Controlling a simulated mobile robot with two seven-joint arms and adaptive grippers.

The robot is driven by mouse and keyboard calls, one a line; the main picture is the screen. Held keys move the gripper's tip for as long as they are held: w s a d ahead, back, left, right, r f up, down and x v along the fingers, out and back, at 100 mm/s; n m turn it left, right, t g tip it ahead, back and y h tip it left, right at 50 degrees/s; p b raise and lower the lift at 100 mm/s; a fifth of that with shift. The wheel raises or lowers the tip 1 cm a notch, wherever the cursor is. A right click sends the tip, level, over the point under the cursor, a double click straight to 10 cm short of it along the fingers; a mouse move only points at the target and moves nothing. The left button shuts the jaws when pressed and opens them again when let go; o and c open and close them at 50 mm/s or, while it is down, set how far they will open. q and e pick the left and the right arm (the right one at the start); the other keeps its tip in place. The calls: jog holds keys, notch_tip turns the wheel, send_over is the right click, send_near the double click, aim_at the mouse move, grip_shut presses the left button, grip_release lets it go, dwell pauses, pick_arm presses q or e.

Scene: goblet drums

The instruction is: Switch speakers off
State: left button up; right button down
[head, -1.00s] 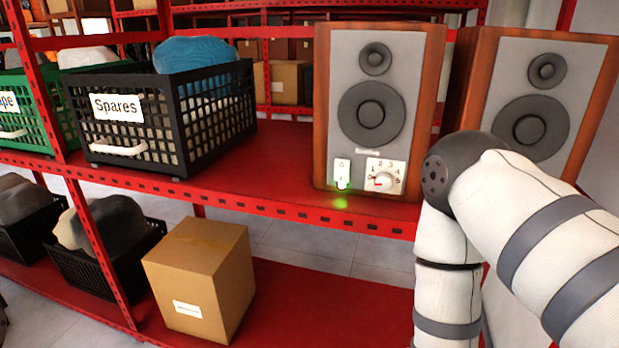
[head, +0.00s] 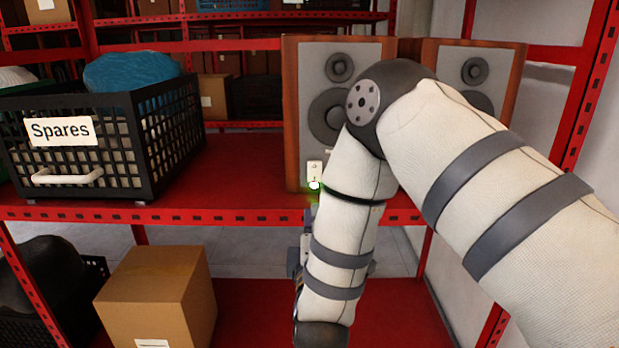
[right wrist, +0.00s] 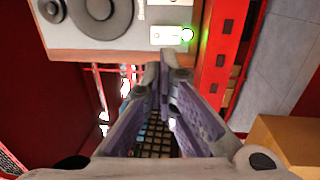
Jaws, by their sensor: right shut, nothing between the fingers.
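Two wood-sided speakers with grey fronts stand on the red shelf: the left speaker (head: 306,72) and the right speaker (head: 507,70). The left speaker has a small white switch (head: 314,170) with a green light (head: 315,186) glowing below it. My right arm hides its dial and the lower front of the right speaker. In the right wrist view the left speaker lies sideways, with the switch (right wrist: 165,35) and lit green light (right wrist: 187,34) just beyond my right gripper (right wrist: 164,72). That gripper is shut and empty, apart from the switch. My left gripper is out of view.
A black "Spares" crate (head: 110,185) with a blue item stands left on the same shelf (head: 235,165). A cardboard box (head: 155,290) sits on the lower shelf. A red upright (head: 590,110) stands at right. Bare shelf lies between crate and left speaker.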

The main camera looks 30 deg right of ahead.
aim_at(315, 169)
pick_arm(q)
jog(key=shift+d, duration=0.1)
pick_arm(e)
jog(key=shift+d, duration=0.1)
jog(key=b+x, duration=0.1)
jog(key=x, duration=1.2)
jog(key=shift+w+f, duration=0.1)
jog(key=shift+w, duration=0.05)
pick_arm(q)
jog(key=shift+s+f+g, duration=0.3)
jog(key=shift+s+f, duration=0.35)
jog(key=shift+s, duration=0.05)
pick_arm(e)
jog(key=shift+w+d+r, duration=0.15)
jog(key=shift+w+r, duration=0.05)
jog(key=shift+w, duration=0.1)
